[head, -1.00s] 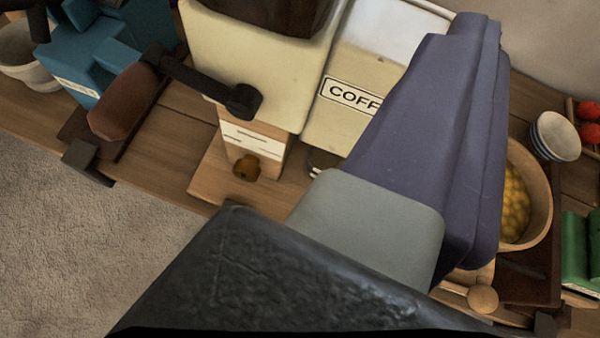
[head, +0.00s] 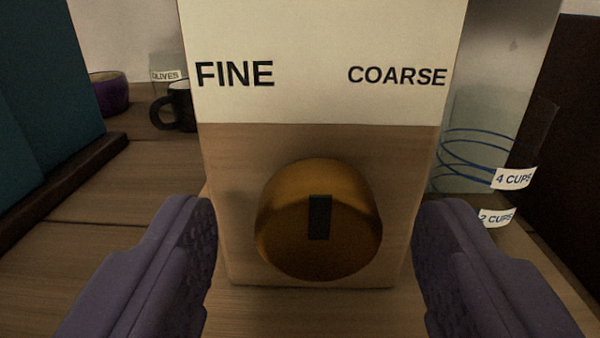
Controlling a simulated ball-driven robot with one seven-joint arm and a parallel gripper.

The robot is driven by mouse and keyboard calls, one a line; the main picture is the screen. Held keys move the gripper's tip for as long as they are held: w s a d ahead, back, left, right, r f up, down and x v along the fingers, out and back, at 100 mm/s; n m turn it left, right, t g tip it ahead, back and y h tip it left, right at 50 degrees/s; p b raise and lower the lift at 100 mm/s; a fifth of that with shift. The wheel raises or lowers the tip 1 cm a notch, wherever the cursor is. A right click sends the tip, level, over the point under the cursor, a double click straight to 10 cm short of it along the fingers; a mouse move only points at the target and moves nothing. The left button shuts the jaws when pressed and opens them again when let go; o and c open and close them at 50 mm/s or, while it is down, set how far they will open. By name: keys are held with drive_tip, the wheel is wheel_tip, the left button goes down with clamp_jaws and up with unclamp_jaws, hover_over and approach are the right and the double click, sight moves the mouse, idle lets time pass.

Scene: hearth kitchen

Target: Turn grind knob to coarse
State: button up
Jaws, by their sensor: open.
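The grind knob (head: 345,235) is a round brass-coloured disc with a dark upright mark at its middle. It sits on the wooden lower front of the grinder (head: 235,170). Above it, the cream panel (head: 320,100) reads FINE at the left and COARSE at the right. The mark stands about vertical, below the gap between the two words. My gripper (head: 318,250) is open, with one purple finger at each side of the knob and a visible gap on both sides. The fingers do not appear to touch the knob.
A clear measuring jug (head: 480,150) with blue lines and cup labels stands close at the right. A dark mug (head: 178,108), a purple bowl (head: 108,92) and an olives jar (head: 165,75) are behind at the left. A teal object (head: 40,110) stands at far left.

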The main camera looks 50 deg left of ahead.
drive_tip(key=shift+w+a, duration=0.45)
drive_tip(key=shift+a, duration=0.05)
drive_tip(key=shift+c, duration=0.5)
drive_tip(key=c, duration=0.9)
drive_tip(key=shift+c, duration=0.2)
